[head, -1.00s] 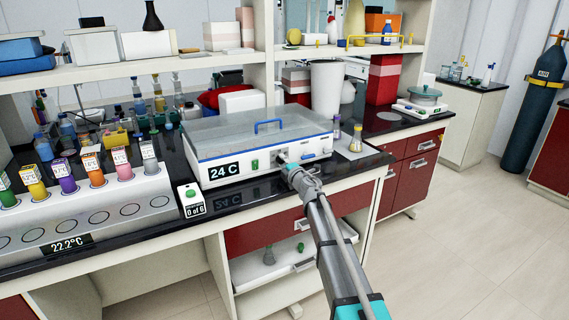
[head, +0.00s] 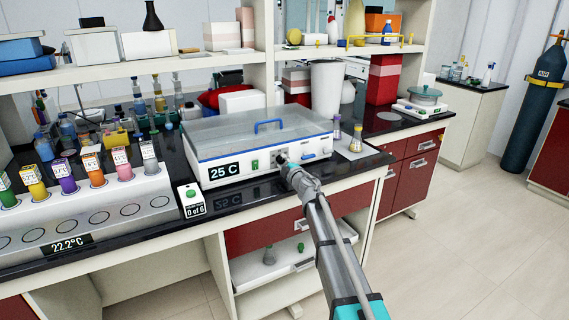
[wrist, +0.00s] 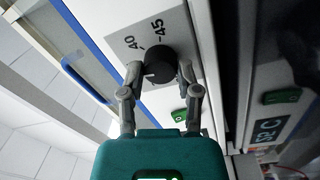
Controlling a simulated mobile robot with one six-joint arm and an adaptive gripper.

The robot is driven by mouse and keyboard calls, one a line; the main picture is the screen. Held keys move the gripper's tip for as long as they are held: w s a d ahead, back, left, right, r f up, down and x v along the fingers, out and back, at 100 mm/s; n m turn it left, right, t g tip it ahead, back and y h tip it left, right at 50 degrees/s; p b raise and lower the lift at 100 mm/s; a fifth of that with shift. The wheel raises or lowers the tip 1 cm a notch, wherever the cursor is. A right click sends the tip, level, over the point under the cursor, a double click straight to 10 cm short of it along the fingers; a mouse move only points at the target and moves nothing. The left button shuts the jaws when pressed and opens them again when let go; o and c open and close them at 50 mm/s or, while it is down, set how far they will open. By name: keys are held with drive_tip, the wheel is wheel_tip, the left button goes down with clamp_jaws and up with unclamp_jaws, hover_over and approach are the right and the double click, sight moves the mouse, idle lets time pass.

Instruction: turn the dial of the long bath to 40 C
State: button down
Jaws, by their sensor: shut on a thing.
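The long bath (head: 200,140) is a white box with a clear lid and a blue handle on the dark bench. Its display (head: 224,171) reads 25 C. The black dial (wrist: 161,66) is on its front face, with the marks 40 and 45 visible above it in the wrist view. My gripper (wrist: 158,74) is shut on the dial, one finger on each side. In the head view my gripper (head: 285,160) reaches the bath's front and hides most of the dial. A green switch (head: 255,164) is left of the dial.
A rack of colored bottles (head: 125,172) and a small counter box (head: 191,200) reading 0 of 6 stand to the left. Small flasks (head: 356,139) stand right of the bath. The floor at the right is open.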

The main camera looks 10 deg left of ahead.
drive_tip(key=shift+c, duration=1.6)
unclamp_jaws()
drive_tip(key=shift+w, duration=0.1)
drive_tip(key=shift+s+d+n, duration=0.4)
drive_tip(key=shift+s+n, duration=0.35)
drive_tip(key=shift+n, duration=0.15)
drive_tip(key=s+d+n+h+p, duration=0.1)
drive_tip(key=s+d+n, duration=0.5)
drive_tip(key=n, duration=1.1)
drive_tip(key=s, duration=0.4)
drive_tip(key=shift+s+d+r+n, duration=0.15)
drive_tip(key=shift+s+d+n, duration=0.05)
drive_tip(key=shift+s+n, duration=0.1)
drive_tip(key=shift+w, duration=0.1)
drive_tip(key=x, duration=1.3)
drive_tip(key=shift+w+a, duration=0.2)
drive_tip(key=shift+a, duration=0.1)
